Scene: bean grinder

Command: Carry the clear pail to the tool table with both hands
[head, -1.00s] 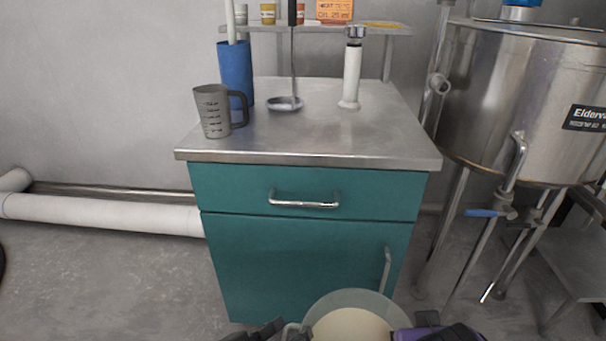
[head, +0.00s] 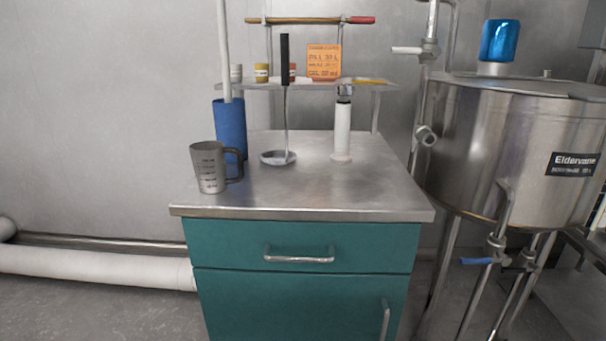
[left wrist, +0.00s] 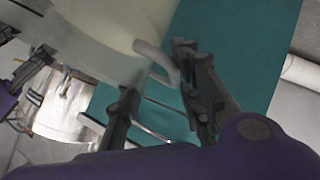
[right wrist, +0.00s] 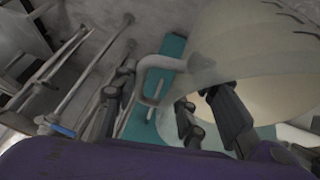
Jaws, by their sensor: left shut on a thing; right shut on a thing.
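The clear pail is out of the head view. In the left wrist view the pail (left wrist: 112,32) fills the upper left, translucent with pale cream contents. My left gripper (left wrist: 157,72) is shut on its side handle (left wrist: 160,58). In the right wrist view the pail (right wrist: 225,45) is at the upper right, and my right gripper (right wrist: 155,90) is shut on the other side handle (right wrist: 145,72). The pail hangs between both hands, above the floor. The table with a steel top (head: 310,195) and teal front (head: 300,285) stands straight ahead.
On the table top stand a grey measuring jug (head: 208,168), a blue cylinder (head: 231,128), a ladle (head: 278,158) and a white cylinder (head: 342,132). The front middle and right of the top are clear. A steel tank (head: 500,150) with valves stands to the right.

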